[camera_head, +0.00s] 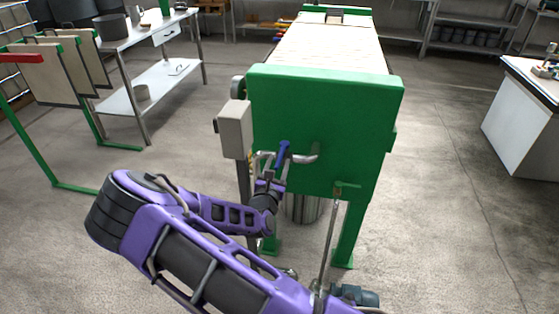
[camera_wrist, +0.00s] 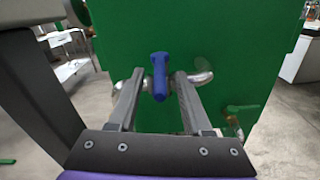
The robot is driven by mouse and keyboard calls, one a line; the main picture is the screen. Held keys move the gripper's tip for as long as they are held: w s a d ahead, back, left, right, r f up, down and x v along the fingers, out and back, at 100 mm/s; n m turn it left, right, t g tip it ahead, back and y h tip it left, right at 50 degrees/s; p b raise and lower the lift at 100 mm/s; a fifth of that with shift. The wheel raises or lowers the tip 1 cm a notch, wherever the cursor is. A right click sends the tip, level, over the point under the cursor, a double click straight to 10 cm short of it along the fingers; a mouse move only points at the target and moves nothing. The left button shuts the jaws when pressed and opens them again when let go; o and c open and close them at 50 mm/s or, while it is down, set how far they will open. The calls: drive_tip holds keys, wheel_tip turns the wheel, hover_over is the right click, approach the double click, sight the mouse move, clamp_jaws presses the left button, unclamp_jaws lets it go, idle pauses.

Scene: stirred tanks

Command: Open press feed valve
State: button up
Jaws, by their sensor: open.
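The press feed valve has a blue lever handle (camera_head: 282,153) on a silver pipe (camera_head: 304,158) at the front of the green press end plate (camera_head: 330,120). In the wrist view the blue handle (camera_wrist: 159,76) stands roughly upright in the picture, between the two fingers of my gripper (camera_wrist: 156,88). The fingers are apart, with a gap on both sides of the handle. In the head view my gripper (camera_head: 272,172) is small and partly hidden at the valve. I cannot tell whether a finger touches the handle.
A grey box (camera_head: 235,130) on a post stands just left of the valve. A thin upright rod (camera_head: 328,245) and a metal container (camera_head: 303,207) are below the plate. A white-topped table (camera_head: 150,32) stands at the back left. Floor on the right is clear.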

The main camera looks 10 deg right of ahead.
drive_tip(key=shift+x, duration=1.15)
clamp_jaws()
idle(0.6)
